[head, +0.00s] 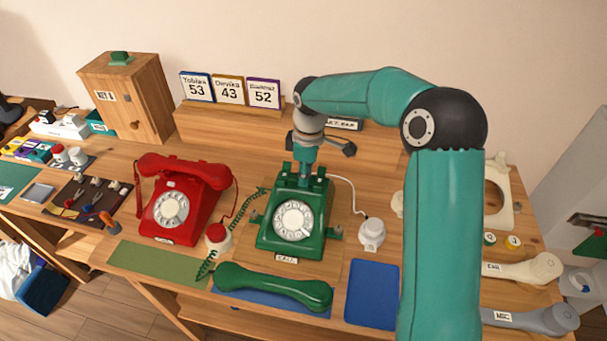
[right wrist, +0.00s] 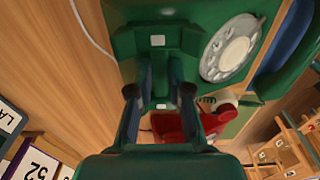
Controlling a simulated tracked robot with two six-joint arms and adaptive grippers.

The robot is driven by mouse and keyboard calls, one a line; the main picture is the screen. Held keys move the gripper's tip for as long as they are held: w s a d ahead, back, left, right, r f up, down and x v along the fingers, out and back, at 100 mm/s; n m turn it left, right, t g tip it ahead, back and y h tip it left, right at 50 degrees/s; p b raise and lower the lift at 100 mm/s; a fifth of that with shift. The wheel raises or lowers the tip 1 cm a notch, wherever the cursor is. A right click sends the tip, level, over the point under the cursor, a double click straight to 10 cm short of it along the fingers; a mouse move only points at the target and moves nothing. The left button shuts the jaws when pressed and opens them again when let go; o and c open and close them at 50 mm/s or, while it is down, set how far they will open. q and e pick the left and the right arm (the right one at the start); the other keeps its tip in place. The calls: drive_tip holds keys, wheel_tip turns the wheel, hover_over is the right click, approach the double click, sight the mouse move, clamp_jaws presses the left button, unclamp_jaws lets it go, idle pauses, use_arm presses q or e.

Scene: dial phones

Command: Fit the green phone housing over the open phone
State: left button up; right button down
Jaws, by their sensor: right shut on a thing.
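The green phone housing (head: 272,237), with its white dial (head: 293,220), is upright in the middle of the table. My right gripper (head: 305,179) reaches down from behind and is shut on the housing's top, by the cradle. In the right wrist view the two fingers (right wrist: 160,95) straddle a part of the green housing (right wrist: 205,22), with the dial (right wrist: 231,48) beside them. The open phone's inside is hidden under the housing. I cannot tell whether the housing is fully seated. My left gripper is not in view.
A green handset (head: 272,287) lies in front on a blue mat, its coiled cord running back. A red phone (head: 184,200) stands left. A white round part (head: 372,234) is close right. A blue mat (head: 372,293) and a green mat (head: 157,263) are bare.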

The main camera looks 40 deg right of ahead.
drive_tip(key=shift+f, duration=0.25)
drive_tip(key=c, duration=1)
unclamp_jaws()
drive_tip(key=shift+r, duration=0.1)
drive_tip(key=r, duration=1.1)
drive_tip(key=shift+s+d+r, duration=0.2)
drive_tip(key=shift+s+r, duration=0.05)
drive_tip(key=shift+r, duration=0.15)
